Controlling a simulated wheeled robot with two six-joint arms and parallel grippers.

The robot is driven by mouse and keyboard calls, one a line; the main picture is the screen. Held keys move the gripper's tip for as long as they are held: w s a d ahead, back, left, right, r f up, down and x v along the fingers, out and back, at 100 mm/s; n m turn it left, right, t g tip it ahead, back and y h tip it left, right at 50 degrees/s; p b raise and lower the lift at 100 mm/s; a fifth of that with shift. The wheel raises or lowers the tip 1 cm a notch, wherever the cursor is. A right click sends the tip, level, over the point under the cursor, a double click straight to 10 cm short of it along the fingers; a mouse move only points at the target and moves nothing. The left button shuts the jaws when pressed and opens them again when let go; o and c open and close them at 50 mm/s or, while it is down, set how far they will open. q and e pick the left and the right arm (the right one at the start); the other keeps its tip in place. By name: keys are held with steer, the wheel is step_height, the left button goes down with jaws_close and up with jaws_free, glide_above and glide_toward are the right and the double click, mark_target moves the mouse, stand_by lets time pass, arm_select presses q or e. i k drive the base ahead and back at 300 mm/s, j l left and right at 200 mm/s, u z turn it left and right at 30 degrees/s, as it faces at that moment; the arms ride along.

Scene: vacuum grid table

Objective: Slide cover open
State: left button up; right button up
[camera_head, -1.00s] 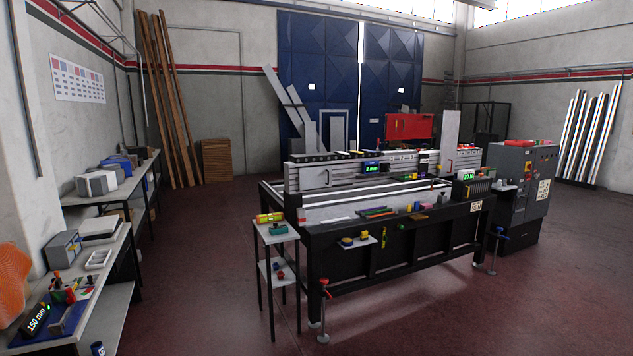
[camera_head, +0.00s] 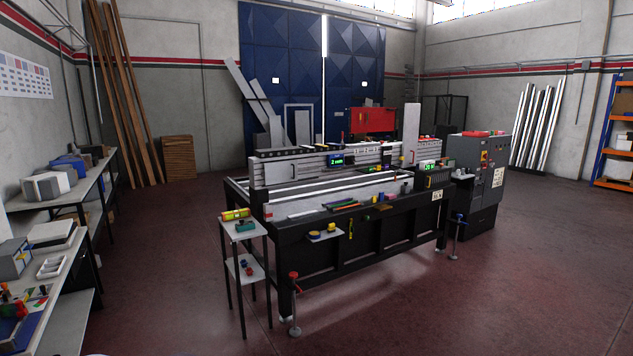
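The vacuum grid table (camera_head: 345,238) is a long black-framed machine in the middle of the room, some distance ahead. A grey slatted panel (camera_head: 275,173) with a small green display (camera_head: 337,161) runs along its top. This panel may be the cover, but I cannot tell for sure. Neither of my grippers is in view.
A small side table (camera_head: 245,228) stands at the machine's left end. Red-topped (camera_head: 294,277) and blue-topped (camera_head: 459,219) stands rise from the floor before it. Workbenches (camera_head: 55,262) line the left wall. A grey cabinet (camera_head: 478,165) stands right. The front floor is clear.

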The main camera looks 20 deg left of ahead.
mark_target(284, 171)
steer(key=i, duration=0.75)
steer(key=i+u, duration=0.15)
steer(key=i, duration=1.35)
steer(key=i+l+u, duration=0.15)
steer(key=i, duration=0.6)
steer(key=i+j+u, duration=0.1)
steer(key=i+u, duration=0.15)
steer(key=i, duration=0.4)
steer(key=i+u, duration=0.25)
steer(key=i, duration=0.35)
steer(key=i+l+u, duration=0.2)
steer(key=i, duration=0.45)
